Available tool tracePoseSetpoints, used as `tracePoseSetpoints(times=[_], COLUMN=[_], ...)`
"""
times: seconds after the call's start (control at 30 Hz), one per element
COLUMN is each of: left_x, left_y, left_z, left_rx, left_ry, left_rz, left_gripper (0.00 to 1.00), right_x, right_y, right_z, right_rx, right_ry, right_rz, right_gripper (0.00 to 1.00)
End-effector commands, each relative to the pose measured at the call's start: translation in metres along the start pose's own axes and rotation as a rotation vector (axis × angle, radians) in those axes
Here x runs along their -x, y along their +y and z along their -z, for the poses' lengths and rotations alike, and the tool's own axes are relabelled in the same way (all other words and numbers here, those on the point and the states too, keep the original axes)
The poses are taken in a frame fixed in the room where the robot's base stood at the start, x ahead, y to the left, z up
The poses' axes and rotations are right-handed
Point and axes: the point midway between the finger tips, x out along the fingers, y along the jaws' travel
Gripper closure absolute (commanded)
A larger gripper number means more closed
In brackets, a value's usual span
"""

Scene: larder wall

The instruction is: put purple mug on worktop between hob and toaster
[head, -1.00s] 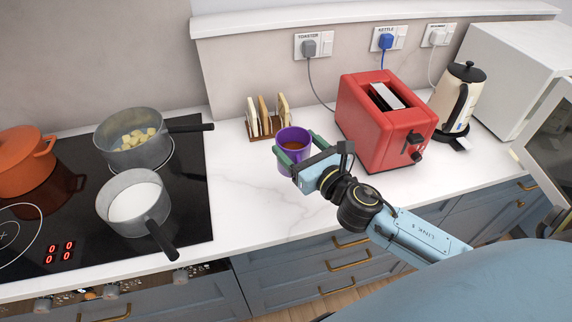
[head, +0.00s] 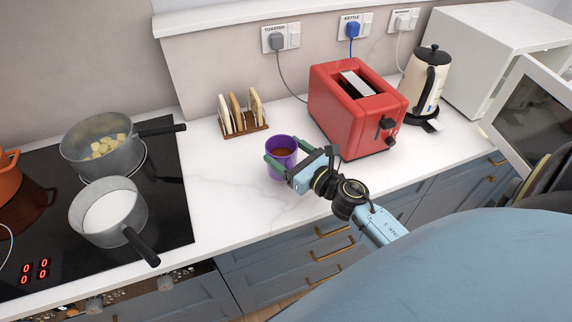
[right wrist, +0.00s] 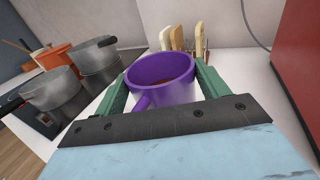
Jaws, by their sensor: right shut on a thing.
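The purple mug (head: 282,146) is upright with brown liquid in it, over the white worktop (head: 225,205) between the hob and the toaster. I cannot tell for sure whether its base touches the worktop. My right gripper (head: 279,155) is shut on the mug, with a green finger on either side; the mug (right wrist: 160,75) and its handle also show in the right wrist view. The black hob (head: 165,205) is on the left and the red toaster (head: 350,115) is on the right. My left gripper is not in view.
A toast rack (head: 243,116) with bread slices stands behind the mug. Two grey pans (head: 108,208) sit on the hob, one handle pointing to the front. The kettle (head: 425,85) stands right of the toaster. Worktop left of the mug is clear.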

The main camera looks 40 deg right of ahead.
Motion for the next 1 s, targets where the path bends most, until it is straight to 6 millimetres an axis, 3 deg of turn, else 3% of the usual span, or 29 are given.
tracePoseSetpoints(times=[0.1,0.2,0.63,0.67,0.83,1.0], left_x=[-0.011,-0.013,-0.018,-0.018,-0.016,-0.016], left_y=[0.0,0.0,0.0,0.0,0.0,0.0], left_z=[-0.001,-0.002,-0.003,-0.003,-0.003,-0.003], left_rx=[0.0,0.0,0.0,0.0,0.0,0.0], left_ry=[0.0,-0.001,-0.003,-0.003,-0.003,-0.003], left_rz=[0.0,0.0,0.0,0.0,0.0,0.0], left_gripper=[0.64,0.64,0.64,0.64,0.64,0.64], right_x=[-0.001,-0.001,0.0,0.0,0.0,0.0], right_y=[0.0,0.001,0.001,0.001,0.001,0.001], right_z=[0.02,0.027,0.032,0.033,0.032,0.032], right_rx=[-0.005,-0.003,0.0,-0.001,-0.001,-0.001], right_ry=[-0.001,-0.002,-0.003,0.001,0.001,0.001], right_rz=[0.003,0.001,0.0,0.0,0.0,0.0], right_gripper=[0.66,0.66,0.66,0.25,0.05,0.05])
